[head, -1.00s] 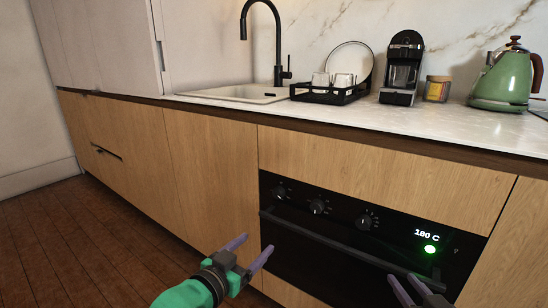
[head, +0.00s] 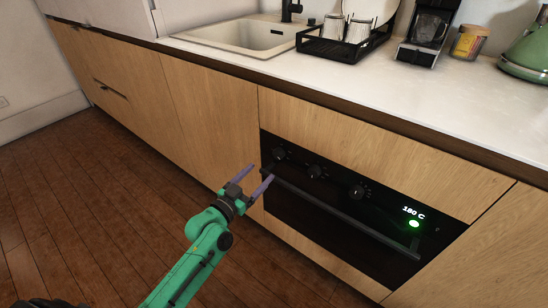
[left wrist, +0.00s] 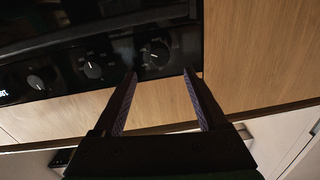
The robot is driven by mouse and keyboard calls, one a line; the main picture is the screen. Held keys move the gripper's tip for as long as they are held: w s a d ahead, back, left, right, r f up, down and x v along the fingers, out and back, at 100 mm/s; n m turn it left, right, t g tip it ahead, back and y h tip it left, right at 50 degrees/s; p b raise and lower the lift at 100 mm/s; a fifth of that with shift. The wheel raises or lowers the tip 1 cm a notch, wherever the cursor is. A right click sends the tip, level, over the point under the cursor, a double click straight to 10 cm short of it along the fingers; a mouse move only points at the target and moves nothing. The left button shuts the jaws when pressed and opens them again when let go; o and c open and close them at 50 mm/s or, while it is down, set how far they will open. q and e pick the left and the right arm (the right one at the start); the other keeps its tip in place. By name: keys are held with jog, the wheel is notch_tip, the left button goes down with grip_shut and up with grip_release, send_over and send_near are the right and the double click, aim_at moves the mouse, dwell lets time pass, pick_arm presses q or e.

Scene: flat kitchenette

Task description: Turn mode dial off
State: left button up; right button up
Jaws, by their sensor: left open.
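The black oven front carries three round dials: a left dial (head: 279,153), a middle dial (head: 315,171) and a right dial (head: 357,191). I cannot tell from labels which is the mode dial. My left gripper (head: 260,173) is open and empty, just in front of and slightly left of the left dial, apart from it. In the left wrist view the fingers (left wrist: 160,73) point at that same dial (left wrist: 156,53), which sits just beyond the tips, between them. The other two dials show to its left. My right gripper is out of view.
A long oven handle (head: 340,214) runs below the dials. The display (head: 413,211) reads 180 C, with a lit green light (head: 414,224) under it. The countertop (head: 400,88) edge overhangs above. The wooden floor (head: 90,200) at left is clear.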

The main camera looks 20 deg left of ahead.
aim_at(277, 156)
pick_arm(q)
jog(key=x, duration=0.8)
jog(key=shift+w+d+b, duration=0.15)
jog(key=shift+w+b, duration=0.2)
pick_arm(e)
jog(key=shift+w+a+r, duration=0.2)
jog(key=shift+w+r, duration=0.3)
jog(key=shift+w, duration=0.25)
pick_arm(q)
grip_shut()
